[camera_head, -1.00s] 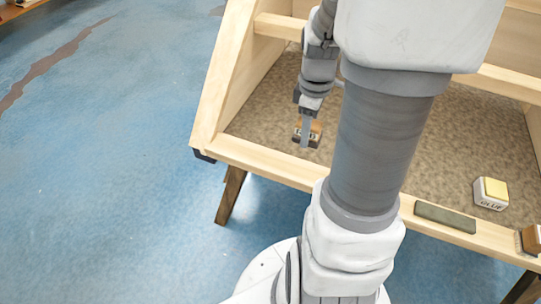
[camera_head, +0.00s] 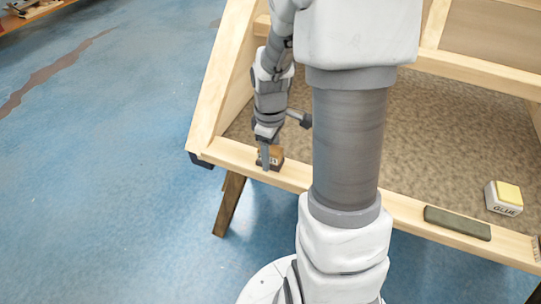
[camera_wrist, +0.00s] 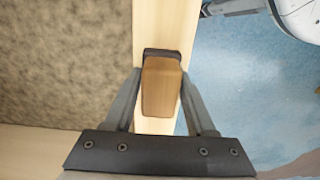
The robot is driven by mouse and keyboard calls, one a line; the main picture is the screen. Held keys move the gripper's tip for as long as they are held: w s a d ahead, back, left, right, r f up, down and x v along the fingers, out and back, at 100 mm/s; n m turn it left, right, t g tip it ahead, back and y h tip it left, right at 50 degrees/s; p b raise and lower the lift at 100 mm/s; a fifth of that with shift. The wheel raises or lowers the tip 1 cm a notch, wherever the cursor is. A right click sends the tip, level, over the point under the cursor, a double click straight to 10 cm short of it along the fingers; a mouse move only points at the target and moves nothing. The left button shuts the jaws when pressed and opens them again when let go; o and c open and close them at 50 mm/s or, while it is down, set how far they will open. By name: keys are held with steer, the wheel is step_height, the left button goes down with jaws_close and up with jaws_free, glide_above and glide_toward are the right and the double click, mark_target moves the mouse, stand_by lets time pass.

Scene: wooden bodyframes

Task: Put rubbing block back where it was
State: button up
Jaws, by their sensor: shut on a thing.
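The rubbing block, a small brown wooden block with a dark underside (camera_head: 276,154), is at the left part of the front rail of the wooden frame. My gripper (camera_head: 268,162) is shut on it from above. In the wrist view, the block (camera_wrist: 162,88) sits between the two fingers of my gripper (camera_wrist: 161,78), lined up along the pale rail (camera_wrist: 170,25). I cannot tell whether the block touches the rail or hangs just above it.
A grey-green slab (camera_head: 457,222) lies on the rail at the right. A white glue box with a yellow top (camera_head: 504,198) stands on the brown speckled panel (camera_head: 430,150) behind it. The rail between block and slab is partly hidden by my arm.

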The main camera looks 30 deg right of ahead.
steer(key=o, duration=1.3)
steer(key=shift+f, duration=0.1)
step_height(320, 180, up, 12)
steer(key=p, duration=0.4)
steer(key=shift+r, duration=0.2)
steer(key=s+a+r+m+t, duration=0.6)
steer(key=s+a+r+m, duration=0.2)
steer(key=s+a+r, duration=0.4)
steer(key=r+p, duration=0.6)
steer(key=d+r+p, duration=0.1)
steer(key=r+p, duration=1.2)
steer(key=shift+s+d, duration=0.2)
